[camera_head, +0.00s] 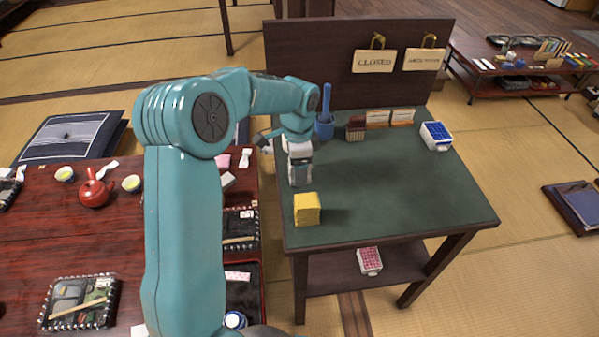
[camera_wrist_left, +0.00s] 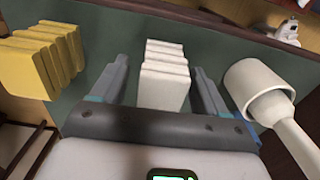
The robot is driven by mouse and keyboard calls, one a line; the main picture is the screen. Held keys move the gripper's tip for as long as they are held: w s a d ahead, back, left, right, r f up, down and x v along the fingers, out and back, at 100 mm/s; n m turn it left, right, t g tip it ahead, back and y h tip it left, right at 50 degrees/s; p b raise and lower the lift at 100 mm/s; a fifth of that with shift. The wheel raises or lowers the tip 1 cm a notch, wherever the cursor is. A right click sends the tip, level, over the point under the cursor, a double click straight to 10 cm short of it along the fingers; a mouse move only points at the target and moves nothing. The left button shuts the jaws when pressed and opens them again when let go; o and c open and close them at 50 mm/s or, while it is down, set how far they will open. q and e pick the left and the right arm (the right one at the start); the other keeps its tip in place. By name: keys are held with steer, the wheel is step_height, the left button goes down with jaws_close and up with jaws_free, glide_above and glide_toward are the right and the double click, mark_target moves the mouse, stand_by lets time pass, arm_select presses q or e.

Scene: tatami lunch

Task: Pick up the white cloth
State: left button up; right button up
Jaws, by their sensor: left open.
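The white cloth (camera_wrist_left: 163,78) is a folded, layered stack on the green tabletop (camera_head: 400,185). In the left wrist view it stands between the two fingers of my left gripper (camera_wrist_left: 158,88), which is open, with a gap visible on each side. In the head view my left gripper (camera_head: 299,182) points down at the left part of the table, and the cloth is hidden behind it. A similar yellow cloth stack (camera_head: 307,209) sits just in front; it also shows at the left of the left wrist view (camera_wrist_left: 42,60). My right gripper is not in view.
A white cup-shaped tool with a handle (camera_wrist_left: 258,85) lies close to the right finger. Wooden pieces (camera_head: 376,119) and a white box with blue contents (camera_head: 436,135) are at the back.

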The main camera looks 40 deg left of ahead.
arm_select(q)
steer(key=shift+w+f, duration=0.1)
steer(key=shift+f, duration=0.55)
steer(key=shift+r, duration=0.1)
steer(key=c, duration=1.1)
steer(key=shift+c, duration=0.2)
step_height(320, 180, up, 20)
steer(key=p, duration=0.3)
steer(key=shift+p, duration=0.3)
